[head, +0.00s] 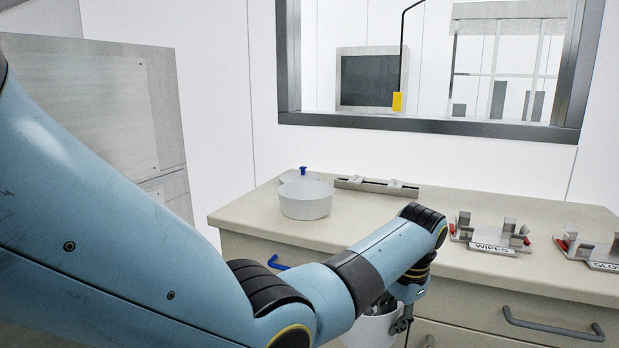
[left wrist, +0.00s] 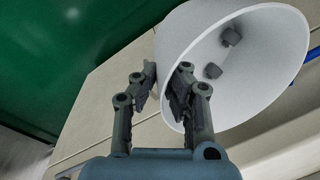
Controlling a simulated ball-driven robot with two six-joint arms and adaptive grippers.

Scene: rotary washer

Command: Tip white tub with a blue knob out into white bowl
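My left gripper (head: 393,312) is low in front of the counter's drawers and partly hidden by its arm. In the left wrist view my left gripper (left wrist: 168,75) has its fingers on either side of the wall of a white tub (left wrist: 282,45), near the rim. Two small grey blocks lie inside this tub. The tub (head: 368,332) is cut off in the head view and hangs clear of the counter; no knob shows on it. A white bowl (head: 306,203) stands upright on the counter. My right gripper is out of view.
The beige counter (head: 258,217) has a metal rail (head: 376,185) at the back, a WIPES holder (head: 489,238) and another holder (head: 592,252) at right. The counter right of the bowl is clear.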

